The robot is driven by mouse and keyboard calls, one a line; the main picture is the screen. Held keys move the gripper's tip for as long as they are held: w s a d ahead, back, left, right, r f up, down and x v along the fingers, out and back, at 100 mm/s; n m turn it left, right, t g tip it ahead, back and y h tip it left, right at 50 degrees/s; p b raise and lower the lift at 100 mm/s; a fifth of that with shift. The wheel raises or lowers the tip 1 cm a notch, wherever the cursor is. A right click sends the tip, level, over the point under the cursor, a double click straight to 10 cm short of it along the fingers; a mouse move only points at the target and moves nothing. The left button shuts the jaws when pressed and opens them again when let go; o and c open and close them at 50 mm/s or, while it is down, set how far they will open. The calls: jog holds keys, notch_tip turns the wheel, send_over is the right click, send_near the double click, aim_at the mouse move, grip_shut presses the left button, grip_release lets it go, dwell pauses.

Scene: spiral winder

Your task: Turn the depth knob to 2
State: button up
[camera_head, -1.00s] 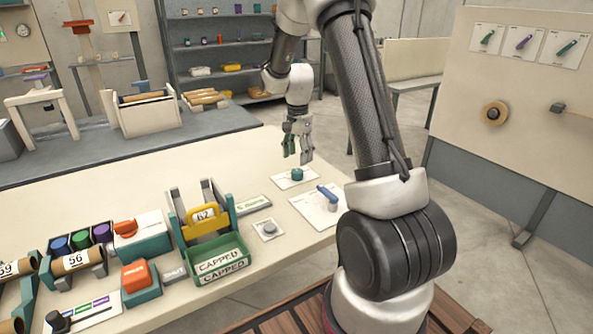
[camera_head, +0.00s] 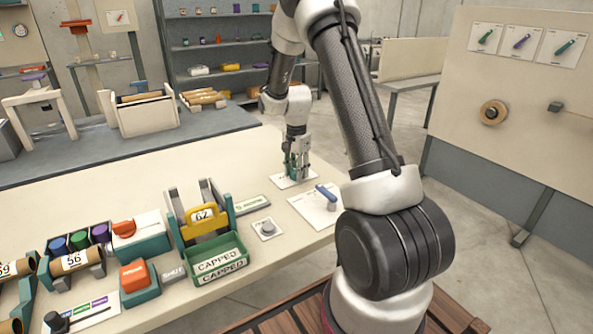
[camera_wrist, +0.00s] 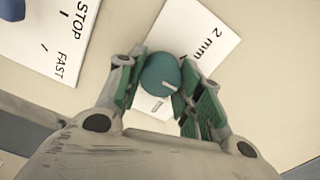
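The depth knob is a round teal knob (camera_wrist: 160,75) with a white pointer mark, on a white card (camera_wrist: 196,35) printed "2 mm" in the wrist view. The mark points to the lower right of that picture, away from the "2 mm" text. My gripper (camera_wrist: 165,92) is down at the knob, with one green-padded finger on each side of it. The right finger is close against the knob; a small gap shows at the left finger. In the head view my gripper (camera_head: 297,174) stands over the card (camera_head: 290,181) and hides most of the knob.
A second card (camera_head: 314,209) with a blue lever (camera_head: 326,193) lies close by; it reads "STOP" and "FAST" in the wrist view. A grey button (camera_head: 266,227), a green bin (camera_head: 215,262) and an orange block (camera_head: 135,275) stand nearer. The table behind the gripper is clear.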

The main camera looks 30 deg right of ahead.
jog(key=shift+n, duration=0.4)
jog(key=n, duration=0.5)
jog(key=shift+w+n, duration=0.1)
jog(key=shift+n, duration=0.3)
jog(key=n, duration=0.5)
jog(key=shift+a, duration=0.1)
jog(key=shift+n, duration=0.3)
jog(key=o, duration=1)
jog(key=shift+o, duration=0.2)
jog(key=shift+r, duration=0.1)
notch_tip(320, 180, up, 12)
